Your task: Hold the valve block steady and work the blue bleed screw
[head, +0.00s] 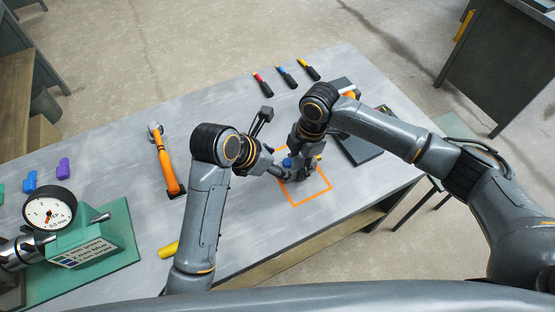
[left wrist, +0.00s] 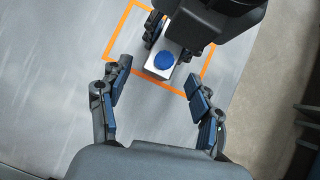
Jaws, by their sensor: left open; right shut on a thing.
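The valve block (left wrist: 153,72) is a small pale block inside the orange outline, with the round blue bleed screw (left wrist: 165,60) on its top. In the head view the blue screw (head: 287,163) shows small between my two grippers, and the block is mostly hidden. My right gripper (head: 302,160) is shut on the block; in the left wrist view its dark body covers the block's far side. My left gripper (left wrist: 159,72) is open, its two fingers spread on either side of the block's near end.
The orange outline (head: 313,201) lies near the table's front edge. A dial gauge (head: 49,211) on a green base stands at left. An orange-handled tool (head: 166,163) lies left of my left arm. Red, blue and yellow-marked tools (head: 286,77) lie behind. A dark flat case (head: 358,150) is at right.

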